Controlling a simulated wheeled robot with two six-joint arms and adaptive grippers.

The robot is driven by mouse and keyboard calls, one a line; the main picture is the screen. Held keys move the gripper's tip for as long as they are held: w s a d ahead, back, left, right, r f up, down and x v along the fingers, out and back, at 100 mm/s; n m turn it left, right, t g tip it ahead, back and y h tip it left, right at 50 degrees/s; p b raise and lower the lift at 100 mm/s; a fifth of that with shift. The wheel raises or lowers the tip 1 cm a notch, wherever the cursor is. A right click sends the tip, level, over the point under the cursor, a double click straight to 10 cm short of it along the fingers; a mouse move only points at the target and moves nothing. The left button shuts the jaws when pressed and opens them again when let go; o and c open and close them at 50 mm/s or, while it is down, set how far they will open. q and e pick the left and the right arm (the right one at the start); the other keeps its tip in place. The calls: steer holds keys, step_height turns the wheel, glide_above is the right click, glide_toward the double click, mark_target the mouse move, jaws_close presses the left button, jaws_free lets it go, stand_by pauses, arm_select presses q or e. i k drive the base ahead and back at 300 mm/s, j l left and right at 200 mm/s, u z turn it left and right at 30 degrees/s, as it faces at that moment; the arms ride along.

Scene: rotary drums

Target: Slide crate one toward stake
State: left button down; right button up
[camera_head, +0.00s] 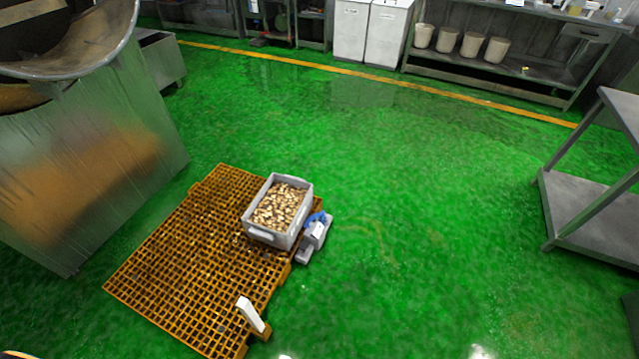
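A light grey crate (250,223) full of small brown and whitish pieces sits upright on the orange slatted pallet (140,284), near its right edge. It is the only crate I see on the pallet. A short white post (250,314), which may be the stake, stands slightly tilted at the pallet's near right corner. A clear stretch of pallet lies between the crate and the post.
A large metal machine (90,160) stands left of the pallet. A metal rack (590,215) stands at the right. Open green floor (420,200) lies between.

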mark_target(274, 218)
steer(key=i+l+z, duration=0.15)
steer(key=i+l, duration=0.2)
steer(key=i+l+z, duration=0.1)
steer(key=i+l, duration=0.15)
steer(key=i, duration=0.2)
steer(key=i+l+z, duration=0.15)
steer(key=i, duration=0.25)
steer(key=i+l+z, duration=0.15)
steer(key=i+l, duration=0.15)
steer(key=i, duration=0.15)
steer(key=i+l+z, duration=0.1)
steer(key=i, duration=0.35)
steer(key=i+u, duration=0.45)
steer(key=i+l+u, duration=0.15)
steer(key=i+u, duration=0.2)
steer(key=u, duration=0.15)
steer(key=i+l+u, duration=0.3)
steer(key=u, duration=0.15)
steer(key=i+l+u, duration=0.45)
steer(key=k, duration=0.1)
